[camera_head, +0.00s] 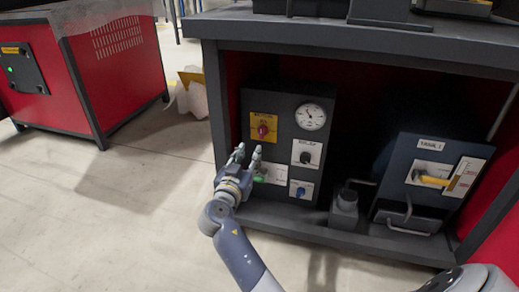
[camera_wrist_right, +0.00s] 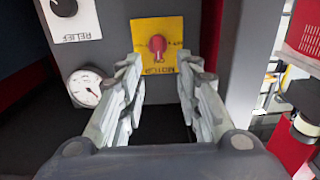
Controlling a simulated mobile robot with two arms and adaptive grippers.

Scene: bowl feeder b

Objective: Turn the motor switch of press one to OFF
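The motor switch (camera_head: 263,129) is a red knob on a yellow plate (camera_head: 255,121), at the upper left of a dark control panel inside the press cabinet. My right gripper (camera_head: 248,150) is in front of the panel, just below and left of the switch, with its fingers apart and empty. In the right wrist view, which shows the panel upside down, the red knob (camera_wrist_right: 157,45) appears beyond and between the open fingers, apart from them. Its grip looks roughly upright there; the small position labels are too blurred to read. My left gripper is not in view.
The tank unit (camera_head: 421,185) stands to the right.

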